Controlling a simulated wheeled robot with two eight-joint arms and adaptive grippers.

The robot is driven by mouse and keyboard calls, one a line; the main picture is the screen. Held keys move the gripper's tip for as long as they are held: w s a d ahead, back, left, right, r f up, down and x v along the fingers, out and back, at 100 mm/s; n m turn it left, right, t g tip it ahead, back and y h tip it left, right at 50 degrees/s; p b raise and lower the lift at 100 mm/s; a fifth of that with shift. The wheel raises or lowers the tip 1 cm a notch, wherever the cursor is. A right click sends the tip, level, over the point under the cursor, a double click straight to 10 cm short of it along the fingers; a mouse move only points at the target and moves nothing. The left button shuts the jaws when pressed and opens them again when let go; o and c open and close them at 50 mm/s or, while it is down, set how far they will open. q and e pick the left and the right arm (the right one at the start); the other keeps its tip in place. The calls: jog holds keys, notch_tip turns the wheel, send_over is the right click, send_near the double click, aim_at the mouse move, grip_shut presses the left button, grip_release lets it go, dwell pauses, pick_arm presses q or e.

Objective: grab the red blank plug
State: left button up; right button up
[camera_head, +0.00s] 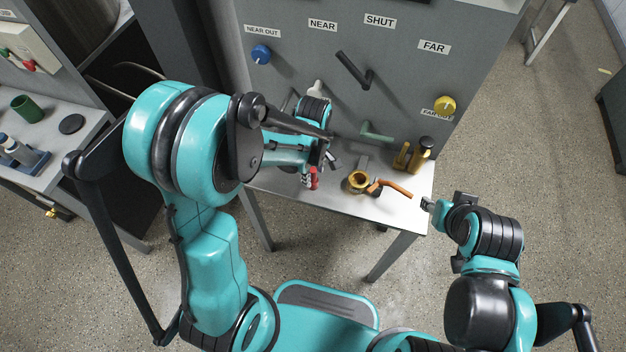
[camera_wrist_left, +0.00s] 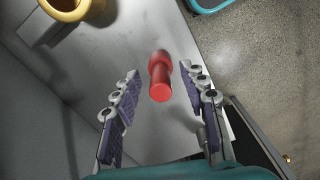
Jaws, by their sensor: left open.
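The red blank plug (camera_wrist_left: 160,76) lies on the grey table top in the left wrist view, with a wide collar and a narrower end. In the head view a red part of it shows (camera_head: 315,174) just by my left gripper (camera_head: 318,165). In the left wrist view my left gripper (camera_wrist_left: 160,108) is open, with one finger on each side of the plug's line. The plug sits between and slightly beyond the fingertips, and no contact shows. My right gripper (camera_head: 428,204) is off the table's right edge, away from the plug; its jaws are too small to judge.
Brass cylinders (camera_head: 410,156) stand farther right. A grey panel (camera_head: 300,62) with knobs and levers rises behind the table. The table's front edge is close to the plug.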

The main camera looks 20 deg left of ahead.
pick_arm(q)
grip_shut()
jog(key=shift+r, duration=0.1)
